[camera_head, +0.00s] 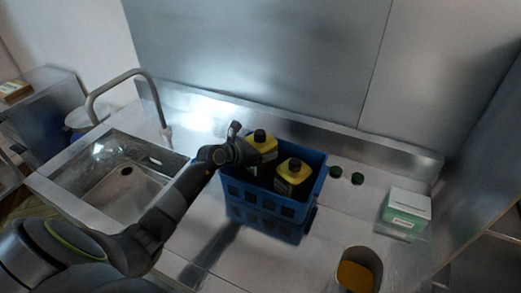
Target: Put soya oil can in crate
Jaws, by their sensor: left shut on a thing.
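The blue crate (272,224) stands on the metal counter, right of the sink. Two yellow-and-dark cans with black caps are in or over it. The right one (293,172) stands upright inside the crate. The left one (263,143) is at the crate's back left, touching my left gripper (239,146). My left gripper is shut on this left can, and its wrist hides part of it. I cannot tell whether this can rests on the crate floor, nor read which can is soya oil. My right gripper is not in view.
The sink (126,170) with a tall curved tap (126,76) lies at left. Two small dark green round items (346,175) and a green-and-white box (405,211) are right of the crate. A container with orange contents (357,274) is at the front right. A metal wall closes the back.

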